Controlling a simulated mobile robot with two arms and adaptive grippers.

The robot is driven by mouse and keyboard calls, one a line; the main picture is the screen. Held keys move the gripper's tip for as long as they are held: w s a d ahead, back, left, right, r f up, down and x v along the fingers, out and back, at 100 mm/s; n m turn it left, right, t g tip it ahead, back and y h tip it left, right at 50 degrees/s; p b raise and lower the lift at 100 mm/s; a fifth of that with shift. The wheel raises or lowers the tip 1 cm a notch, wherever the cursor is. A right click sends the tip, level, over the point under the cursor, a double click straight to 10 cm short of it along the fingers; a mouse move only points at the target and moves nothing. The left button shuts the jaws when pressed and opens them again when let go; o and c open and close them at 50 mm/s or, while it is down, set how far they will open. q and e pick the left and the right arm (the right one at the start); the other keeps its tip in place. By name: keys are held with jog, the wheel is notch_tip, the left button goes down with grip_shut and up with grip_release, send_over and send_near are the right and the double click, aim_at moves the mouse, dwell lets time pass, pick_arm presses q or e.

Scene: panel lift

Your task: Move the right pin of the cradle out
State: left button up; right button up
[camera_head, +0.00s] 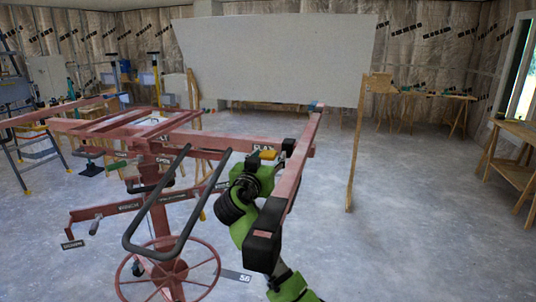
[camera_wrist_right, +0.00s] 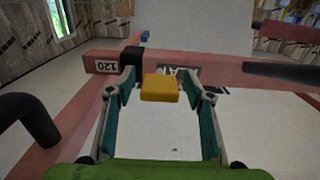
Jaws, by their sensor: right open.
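The cradle is a dull red steel frame (camera_head: 130,128) on a stand. In the wrist view, its right pin appears as a yellow block (camera_wrist_right: 159,88) at a red bar; the yellow block also shows in the head view (camera_head: 268,155). My right gripper (camera_wrist_right: 159,80) is open, with one teal-padded finger on each side of the yellow block. I cannot tell how deep the block sits between the fingers. My green right arm (camera_head: 247,215) partly hides behind the red arm of the cradle in the head view. My left gripper is in neither view.
A large grey panel (camera_head: 275,62) stands behind the cradle. A black bent handle (camera_head: 130,243) and a red wheel (camera_head: 210,285) are left of my arm. A red arm with a black end (camera_head: 263,248) crosses close by. Wooden tables (camera_head: 522,130) stand right; floor there is clear.

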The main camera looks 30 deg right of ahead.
grip_shut()
jog(key=shift+s+a+f, duration=0.15)
jog(key=shift+a, duration=0.1)
jog(key=b+v, duration=0.1)
jog(key=v, duration=0.2)
jog(key=shift+d, duration=0.1)
grip_release()
